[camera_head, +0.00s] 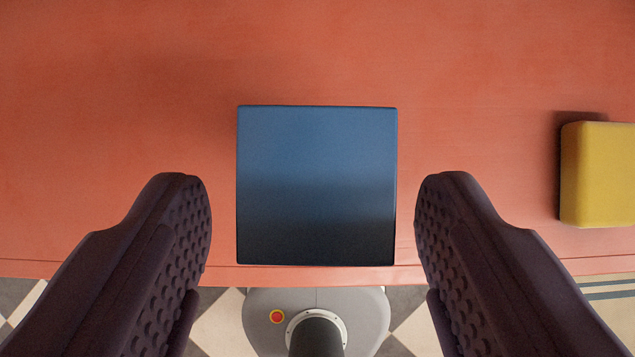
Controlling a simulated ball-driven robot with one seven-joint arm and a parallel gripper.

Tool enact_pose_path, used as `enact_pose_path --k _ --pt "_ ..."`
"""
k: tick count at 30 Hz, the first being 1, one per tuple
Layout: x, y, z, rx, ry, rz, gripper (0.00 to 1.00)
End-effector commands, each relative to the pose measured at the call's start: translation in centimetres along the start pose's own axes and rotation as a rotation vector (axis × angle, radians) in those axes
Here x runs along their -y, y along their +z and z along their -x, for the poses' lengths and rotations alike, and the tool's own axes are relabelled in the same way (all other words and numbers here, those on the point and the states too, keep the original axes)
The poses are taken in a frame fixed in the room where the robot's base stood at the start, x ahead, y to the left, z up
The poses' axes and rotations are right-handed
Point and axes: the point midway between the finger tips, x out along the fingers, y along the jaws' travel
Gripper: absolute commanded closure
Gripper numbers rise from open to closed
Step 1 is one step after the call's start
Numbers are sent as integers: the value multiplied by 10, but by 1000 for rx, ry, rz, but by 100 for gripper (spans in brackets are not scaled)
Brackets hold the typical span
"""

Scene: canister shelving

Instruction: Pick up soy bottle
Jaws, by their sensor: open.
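My gripper (315,180) is open, with a dark ridged finger on the left and another on the right. A square dark-blue object (316,185) lies between the two fingers in the picture, seen from above. There is a gap on both sides of it, and neither finger touches it. Its lower half is darker than its upper half. I see only its flat top face, so I cannot tell its height or whether it is the soy bottle. No bottle shape shows in this view.
The orange-red surface (120,90) is bare on the left and along the top. A yellow block (600,174) stands at the right edge, partly cut off. The surface's front edge (225,275) runs just below the blue object, with checkered floor (405,335) beyond.

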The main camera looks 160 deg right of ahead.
Motion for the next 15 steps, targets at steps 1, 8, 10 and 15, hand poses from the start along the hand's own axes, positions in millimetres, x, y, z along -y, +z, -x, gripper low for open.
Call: enact_pose_path --k 1,8,10,15 --pt "0 4 -11 3 0 -1 35" --pt "-1 6 -43 1 0 -1 35" --pt "-1 5 -45 -1 0 0 35" --pt "-1 4 -44 -2 0 0 35"
